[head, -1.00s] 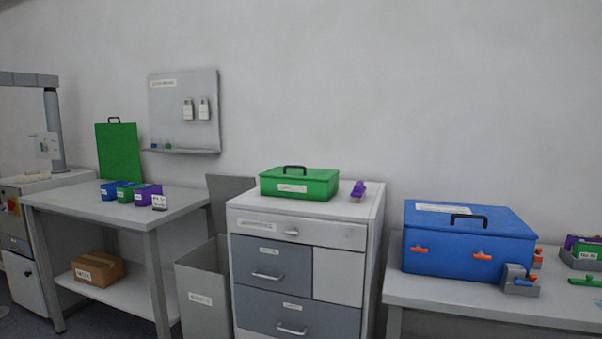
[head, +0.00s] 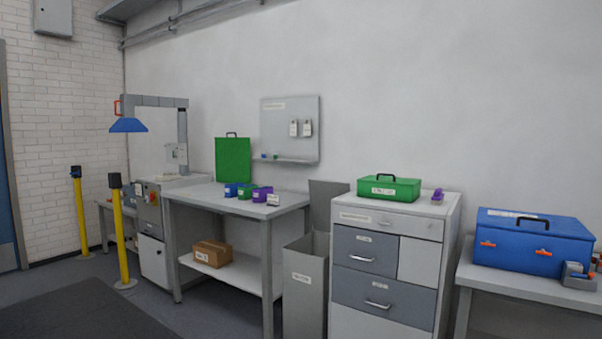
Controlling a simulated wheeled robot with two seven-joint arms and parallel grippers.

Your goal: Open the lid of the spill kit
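Two lidded boxes are in the head view, and their labels are too small to read, so I cannot tell which one is the spill kit. A blue box (head: 525,246) with a black top handle and orange latches stands on the right bench, its lid shut. A green box (head: 390,190) with a black handle sits on the drawer cabinet, its lid shut. A green upright panel (head: 233,160) with a handle stands at the back of the left table. Neither of my grippers is in view.
The drawer cabinet (head: 365,318) stands between the left table (head: 195,193) and the right bench (head: 560,291). A grey bin (head: 304,290) stands beside the cabinet. Yellow posts (head: 122,235) stand at the left. The floor (head: 75,315) at lower left is clear around a dark mat.

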